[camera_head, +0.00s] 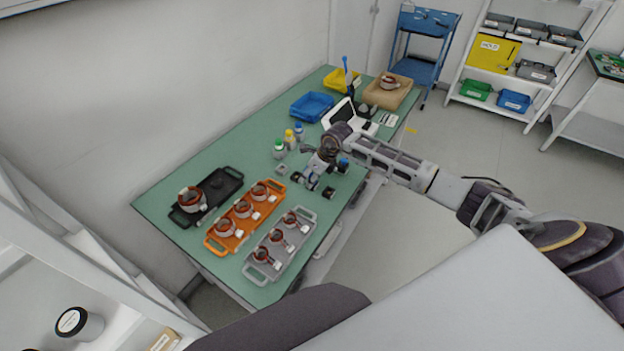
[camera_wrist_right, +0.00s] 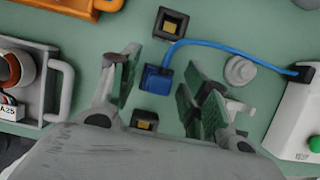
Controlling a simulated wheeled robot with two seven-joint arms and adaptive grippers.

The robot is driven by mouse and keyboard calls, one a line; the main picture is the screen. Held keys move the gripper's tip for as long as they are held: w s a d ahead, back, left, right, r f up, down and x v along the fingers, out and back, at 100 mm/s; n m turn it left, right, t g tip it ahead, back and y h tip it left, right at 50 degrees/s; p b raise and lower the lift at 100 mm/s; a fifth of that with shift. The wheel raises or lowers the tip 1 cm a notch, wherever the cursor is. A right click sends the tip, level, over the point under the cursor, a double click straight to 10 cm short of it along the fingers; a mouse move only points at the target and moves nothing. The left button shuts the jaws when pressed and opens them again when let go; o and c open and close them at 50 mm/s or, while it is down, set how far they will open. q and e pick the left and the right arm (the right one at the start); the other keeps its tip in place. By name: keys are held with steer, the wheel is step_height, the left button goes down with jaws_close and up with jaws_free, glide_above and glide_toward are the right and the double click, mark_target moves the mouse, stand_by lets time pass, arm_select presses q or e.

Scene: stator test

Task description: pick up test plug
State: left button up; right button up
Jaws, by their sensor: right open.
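The test plug (camera_wrist_right: 156,80) is a small blue block with a blue cable, seen in the right wrist view between the spread fingers of my right gripper (camera_wrist_right: 162,68). The cable runs right to a white box (camera_wrist_right: 298,115) with a green button. The fingers stand apart on either side of the plug; I cannot tell how far above the table they are. In the head view my right gripper (camera_head: 317,174) is over the green table's middle, and the plug is hard to make out there. My left gripper is not in view.
Black square sockets (camera_wrist_right: 171,23) (camera_wrist_right: 145,120) lie beyond and nearer than the plug. A pale round knob (camera_wrist_right: 240,70) stands to its right. Grey (camera_head: 259,275), orange (camera_head: 210,243) and black (camera_head: 180,216) trays with stators lie at the table's near left. Small bottles (camera_head: 279,150) stand behind the gripper.

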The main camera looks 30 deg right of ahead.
mark_target(312, 174)
stand_by(0.4)
steer(key=c, duration=0.8)
steer(key=shift+c, duration=0.2)
steer(key=shift+r, duration=0.1)
steer(key=shift+r+b, duration=0.8)
steer(key=shift+r, duration=4.1)
